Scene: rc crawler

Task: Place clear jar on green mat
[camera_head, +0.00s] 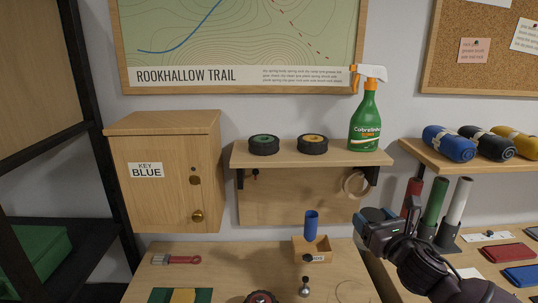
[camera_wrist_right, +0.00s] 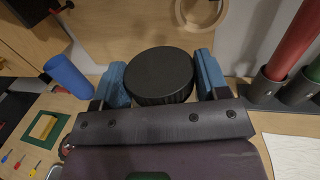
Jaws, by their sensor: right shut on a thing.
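My right gripper (camera_head: 372,214) is at the right side of the bench, in front of the shelf's right end. In the right wrist view its two blue fingertips (camera_wrist_right: 160,80) are shut on either side of a black round top (camera_wrist_right: 158,72). I take this for the lid of the clear jar; its clear body is hidden below. The green mat (camera_head: 160,295) lies at the bottom left of the head view, partly cut off, with a yellow piece on it. It also shows at the left of the wrist view (camera_wrist_right: 34,142), well apart from my gripper. My left gripper is out of view.
A blue cylinder (camera_head: 311,225) stands at a small wooden box (camera_head: 313,248) in the middle of the bench. A red-handled brush (camera_head: 178,260) lies at the left. Red, green and white tubes (camera_head: 433,200) stand in dark holders to the right. A wooden key cabinet (camera_head: 165,190) hangs at the left.

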